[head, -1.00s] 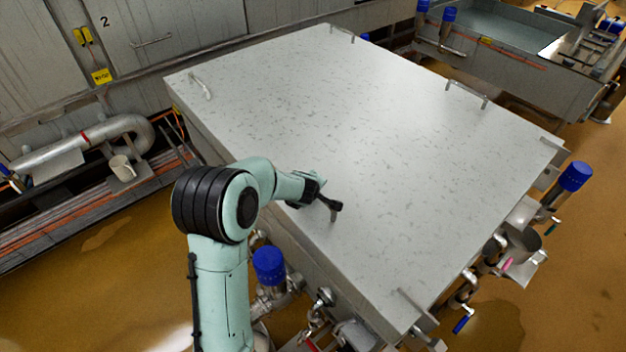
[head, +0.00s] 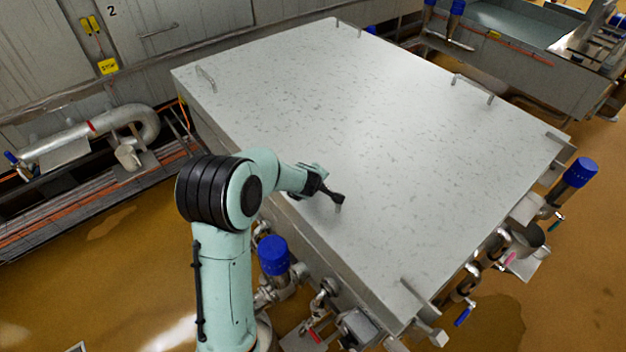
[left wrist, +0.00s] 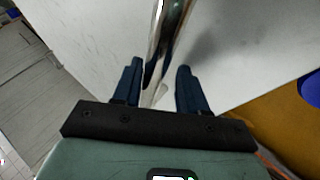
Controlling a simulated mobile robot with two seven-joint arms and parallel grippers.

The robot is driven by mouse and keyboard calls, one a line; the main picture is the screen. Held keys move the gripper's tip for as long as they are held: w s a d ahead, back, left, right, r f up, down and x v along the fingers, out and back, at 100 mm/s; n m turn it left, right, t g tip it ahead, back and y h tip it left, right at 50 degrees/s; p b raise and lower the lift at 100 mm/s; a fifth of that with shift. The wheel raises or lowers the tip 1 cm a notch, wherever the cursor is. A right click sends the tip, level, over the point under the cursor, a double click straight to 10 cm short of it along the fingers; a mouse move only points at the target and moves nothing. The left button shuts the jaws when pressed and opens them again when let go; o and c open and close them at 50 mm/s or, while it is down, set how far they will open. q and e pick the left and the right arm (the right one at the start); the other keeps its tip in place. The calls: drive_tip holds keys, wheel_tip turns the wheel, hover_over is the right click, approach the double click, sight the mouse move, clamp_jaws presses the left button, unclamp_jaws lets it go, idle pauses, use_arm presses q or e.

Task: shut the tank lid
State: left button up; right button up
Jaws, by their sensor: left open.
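The pale, speckled tank lid (head: 370,130) lies over the tank (head: 310,245) as a broad flat panel. I cannot tell from here whether any gap remains under its edges. My left gripper (head: 333,198) is over the near left edge of the lid, at a small metal handle (head: 339,208). In the left wrist view the gripper (left wrist: 159,68) is open, with a shiny metal bar (left wrist: 168,40) between or just beyond its fingers. Whether it touches them is unclear. The pale lid surface (left wrist: 235,50) fills the background there. My right gripper is out of view.
Pipes and valves with a blue cap (head: 273,257) stand along the tank's near side. Another blue-capped valve (head: 579,173) is at the right. A curved steel pipe (head: 140,118) runs at the left. Wet brown floor (head: 90,260) lies open at lower left.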

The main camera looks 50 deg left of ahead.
use_arm(q)
drive_tip(key=p+v, duration=0.4)
drive_tip(key=v, duration=0.9)
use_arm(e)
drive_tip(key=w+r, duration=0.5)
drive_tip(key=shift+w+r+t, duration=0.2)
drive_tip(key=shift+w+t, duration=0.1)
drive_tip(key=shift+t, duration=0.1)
use_arm(q)
drive_tip(key=shift+r, duration=0.2)
drive_tip(key=shift+s+d+f, duration=0.1)
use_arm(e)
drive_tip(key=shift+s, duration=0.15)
